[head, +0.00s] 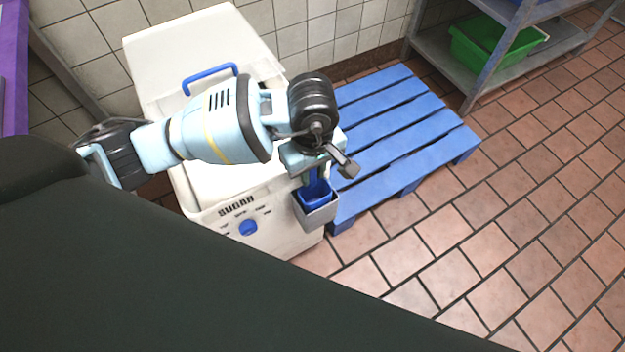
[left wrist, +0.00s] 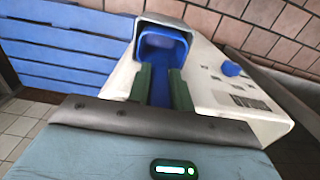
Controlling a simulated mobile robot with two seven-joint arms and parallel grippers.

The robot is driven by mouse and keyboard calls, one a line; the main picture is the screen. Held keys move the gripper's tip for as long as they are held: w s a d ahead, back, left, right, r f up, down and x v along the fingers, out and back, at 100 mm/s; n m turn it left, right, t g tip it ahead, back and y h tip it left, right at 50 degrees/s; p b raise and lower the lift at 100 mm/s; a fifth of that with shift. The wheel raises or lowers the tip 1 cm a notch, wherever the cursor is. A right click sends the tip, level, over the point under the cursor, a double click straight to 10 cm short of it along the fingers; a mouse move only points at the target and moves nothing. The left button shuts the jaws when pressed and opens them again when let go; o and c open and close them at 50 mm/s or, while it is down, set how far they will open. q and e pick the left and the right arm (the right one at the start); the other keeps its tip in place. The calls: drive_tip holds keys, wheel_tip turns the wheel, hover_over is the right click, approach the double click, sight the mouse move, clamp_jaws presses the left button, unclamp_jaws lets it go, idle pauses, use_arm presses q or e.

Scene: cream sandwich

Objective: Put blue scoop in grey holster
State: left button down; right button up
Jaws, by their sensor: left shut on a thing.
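The blue scoop (head: 316,192) is in the head view at the front right corner of the white sugar bin (head: 275,228). Its lower part sits inside the grey holster (head: 318,214), which is fixed to the bin's side. My left gripper (head: 313,165) is above the holster, shut on the scoop's handle. In the left wrist view the blue scoop (left wrist: 163,48) shows its hollow end inside the grey holster (left wrist: 165,22), with its handle between the green fingers of my left gripper (left wrist: 161,88). My right gripper is not in view.
A blue pallet (head: 405,125) lies on the tiled floor right of the bin. A metal shelf (head: 560,55) with a green crate (head: 490,45) stands at the back right. A blue handle (head: 209,76) is on the bin's lid. Floor at the right is clear.

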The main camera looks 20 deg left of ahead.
sight(312, 187)
use_arm(q)
drive_tip(key=shift+f, duration=2.2)
drive_tip(key=shift+f+b, duration=0.15)
drive_tip(key=shift+b, duration=0.2)
drive_tip(key=c, duration=1.3)
unclamp_jaws()
drive_tip(key=shift+o, duration=0.2)
wheel_tip(312, 187, up, 12)
drive_tip(key=shift+r+p, duration=0.15)
drive_tip(key=shift+p, duration=0.55)
